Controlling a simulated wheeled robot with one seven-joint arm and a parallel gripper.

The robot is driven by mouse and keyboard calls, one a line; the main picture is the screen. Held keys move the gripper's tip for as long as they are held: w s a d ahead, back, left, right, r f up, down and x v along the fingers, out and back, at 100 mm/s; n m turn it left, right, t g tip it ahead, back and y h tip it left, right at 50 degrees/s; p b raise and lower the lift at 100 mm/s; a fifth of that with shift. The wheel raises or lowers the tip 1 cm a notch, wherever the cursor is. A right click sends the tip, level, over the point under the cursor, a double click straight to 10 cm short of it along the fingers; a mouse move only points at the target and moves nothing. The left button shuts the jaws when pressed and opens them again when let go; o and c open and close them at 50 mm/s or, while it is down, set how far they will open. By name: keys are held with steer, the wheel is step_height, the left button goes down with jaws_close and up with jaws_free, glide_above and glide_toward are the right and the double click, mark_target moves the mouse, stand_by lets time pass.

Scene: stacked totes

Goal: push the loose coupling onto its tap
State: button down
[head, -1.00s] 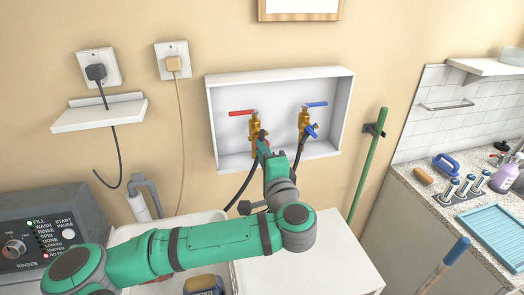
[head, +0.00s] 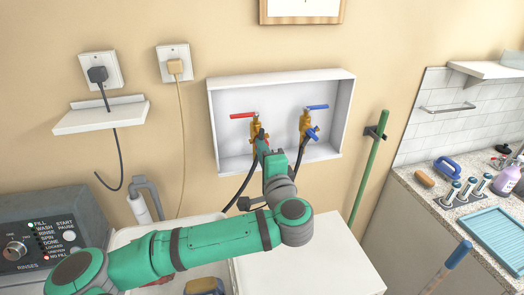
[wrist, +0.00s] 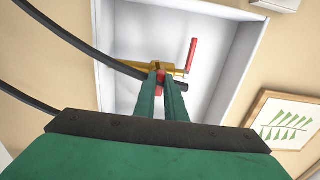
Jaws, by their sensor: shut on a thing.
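The tap with the red lever (head: 244,115) is a brass fitting (head: 254,128) on the left in the white wall box. It also shows in the wrist view (wrist: 150,69), with its red lever (wrist: 192,54). My gripper (head: 262,140) is at this tap, its fingers shut on the red coupling (wrist: 161,77), which is mostly hidden between them. The coupling is close against the brass; whether it is fully seated I cannot tell. A black hose (wrist: 100,56) runs to the fingers. The right tap (head: 306,120) has a blue lever and a blue coupling (head: 312,132) on it.
The wall box (head: 212,125) has raised rims around both taps. A green pole (head: 368,165) leans in a wall clip at the right. A white shelf (head: 100,118) and two sockets are at the left. A white top (head: 330,265) lies below my arm.

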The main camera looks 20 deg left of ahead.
steer(key=shift+w+a, duration=0.15)
steer(key=shift+w, duration=0.1)
steer(key=c, duration=1.7)
jaws_free()
steer(key=shift+c, duration=0.2)
steer(key=v, duration=1)
steer(key=shift+s+d, duration=0.25)
steer(key=shift+s, duration=0.1)
steer(key=shift+w, duration=0.1)
